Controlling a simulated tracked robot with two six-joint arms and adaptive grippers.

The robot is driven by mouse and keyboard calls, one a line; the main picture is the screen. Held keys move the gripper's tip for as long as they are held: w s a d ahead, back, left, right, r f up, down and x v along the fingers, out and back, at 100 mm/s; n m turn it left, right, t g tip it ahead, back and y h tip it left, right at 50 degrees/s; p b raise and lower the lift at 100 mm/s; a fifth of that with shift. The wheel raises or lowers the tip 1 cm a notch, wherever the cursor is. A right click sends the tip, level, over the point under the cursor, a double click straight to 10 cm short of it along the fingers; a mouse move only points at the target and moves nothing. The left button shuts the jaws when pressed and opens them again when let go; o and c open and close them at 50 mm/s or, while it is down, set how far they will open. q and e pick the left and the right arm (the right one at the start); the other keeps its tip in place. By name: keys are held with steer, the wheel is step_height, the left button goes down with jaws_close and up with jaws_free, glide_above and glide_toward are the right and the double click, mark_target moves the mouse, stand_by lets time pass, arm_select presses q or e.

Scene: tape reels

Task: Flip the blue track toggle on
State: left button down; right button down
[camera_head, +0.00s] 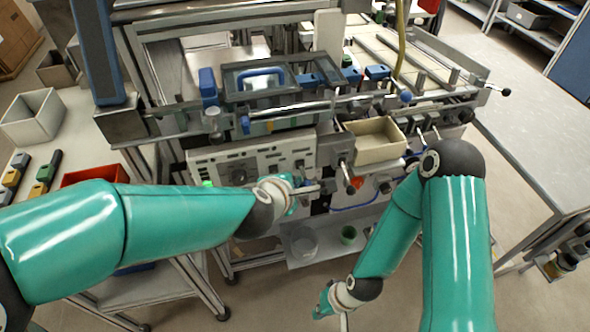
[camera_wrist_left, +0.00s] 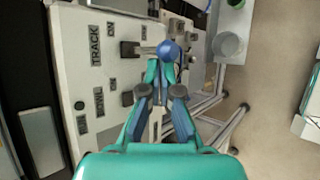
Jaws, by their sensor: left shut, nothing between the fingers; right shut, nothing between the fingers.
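The blue track toggle (camera_wrist_left: 168,50) shows in the left wrist view as a lever with a blue ball end. It sticks out from a dark base beside the TRACK label (camera_wrist_left: 95,45) on a pale control panel (camera_wrist_left: 68,70). My left gripper (camera_wrist_left: 160,69) is shut and empty, its fingertips close to the blue ball; I cannot tell if they touch. In the head view my left gripper (camera_head: 308,188) is at the panel front (camera_head: 270,155), and the toggle is not clear there. My right gripper (camera_head: 343,322) is low, at the bottom edge, only partly in view.
A beige bin (camera_head: 375,153) sits right of the panel. A lower shelf (camera_head: 325,250) holds small cups. The floor around my right gripper is clear.

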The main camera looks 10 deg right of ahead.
arm_select(q)
steer(key=shift+r+p, duration=0.35)
steer(key=shift+p, duration=0.3)
arm_select(e)
step_height(320, 180, up, 2)
steer(key=shift+r, duration=0.2)
arm_select(q)
steer(key=shift+r, duration=0.15)
arm_select(e)
steer(key=shift+r, duration=0.1)
arm_select(q)
steer(key=shift+r+p, duration=0.65)
steer(key=shift+p, duration=0.15)
arm_select(e)
steer(key=shift+r, duration=0.7)
arm_select(q)
steer(key=shift+r, duration=0.15)
